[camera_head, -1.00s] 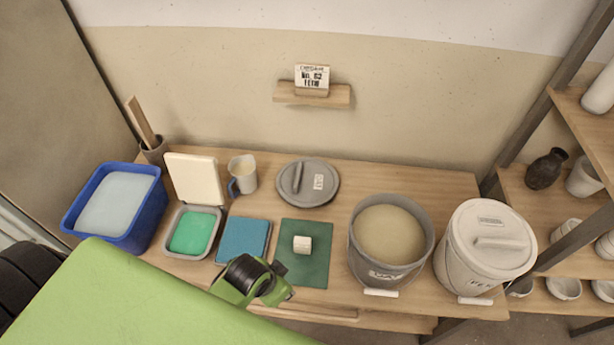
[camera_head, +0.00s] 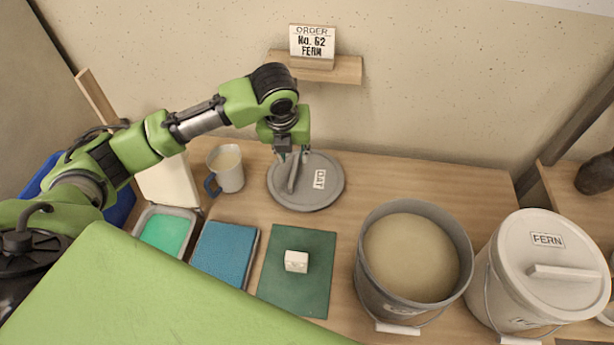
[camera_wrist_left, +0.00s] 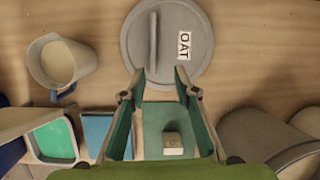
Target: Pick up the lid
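The grey round lid (camera_head: 322,198) labelled OAT lies flat on the table, its bar handle (camera_head: 294,178) on its left part. It also shows in the left wrist view (camera_wrist_left: 190,72), with the handle running up and down. My left gripper (camera_head: 291,156) is at the lid's far left edge in the head view, fingers pointing down. In the left wrist view its two fingers (camera_wrist_left: 158,92) are spread with nothing between them. I cannot tell the exact height above the handle. My right gripper is out of view.
An open grey bucket (camera_head: 369,290) of beige glaze stands right of the lid. A white bucket (camera_head: 483,287) with a FERN lid (camera_head: 530,247) is beyond it. A pitcher (camera_head: 229,172) stands left of the lid. A green mat (camera_head: 297,297) with a white block (camera_head: 296,262) lies in front.

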